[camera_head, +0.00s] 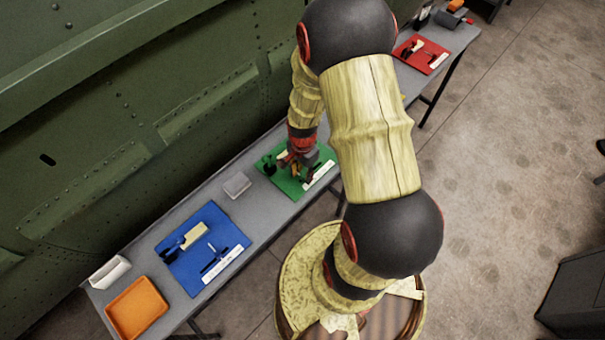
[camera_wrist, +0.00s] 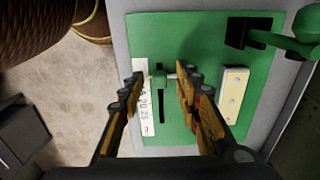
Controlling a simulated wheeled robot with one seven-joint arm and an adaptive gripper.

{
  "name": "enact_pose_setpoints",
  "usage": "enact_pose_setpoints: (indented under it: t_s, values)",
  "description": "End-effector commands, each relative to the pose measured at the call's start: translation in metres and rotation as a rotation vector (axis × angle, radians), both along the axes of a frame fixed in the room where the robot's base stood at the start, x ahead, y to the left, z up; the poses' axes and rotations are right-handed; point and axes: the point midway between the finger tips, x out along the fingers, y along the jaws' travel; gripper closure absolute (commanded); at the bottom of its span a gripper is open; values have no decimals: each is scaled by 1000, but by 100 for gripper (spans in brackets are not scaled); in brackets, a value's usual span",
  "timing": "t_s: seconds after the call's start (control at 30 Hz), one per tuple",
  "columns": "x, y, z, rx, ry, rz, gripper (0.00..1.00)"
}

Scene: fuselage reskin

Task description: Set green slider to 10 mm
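The green board (camera_head: 287,186) lies on the grey bench in the head view and fills the middle of the wrist view (camera_wrist: 195,35). In the wrist view, the small green slider (camera_wrist: 158,76) sits near the upper end of a dark slot (camera_wrist: 161,108). A white scale strip (camera_wrist: 147,118) runs along the slot's left side. Its lower numbers show, but my left finger covers part of it, so I cannot read the slider's setting. My gripper (camera_wrist: 161,74) is open, its fingers on either side of the slider. In the head view, my gripper (camera_head: 297,160) hides much of the board.
A black-and-green lever (camera_wrist: 265,38) and a cream block (camera_wrist: 232,95) stand on the board's right in the wrist view. A blue board (camera_head: 190,275), grey tile (camera_head: 237,185), orange tray (camera_head: 136,308) and red board (camera_head: 414,61) share the bench. A green fuselage wall (camera_head: 120,120) rises behind.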

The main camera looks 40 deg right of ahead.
Motion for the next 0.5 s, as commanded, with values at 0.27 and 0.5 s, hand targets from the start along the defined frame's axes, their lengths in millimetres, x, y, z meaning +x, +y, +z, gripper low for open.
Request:
enact_pose_setpoints:
  t_s: [0.27,0.5]
  values:
    - [2,0,52,-3,-6,0,67]
    - [1,0,94,-2,-3,1,67]
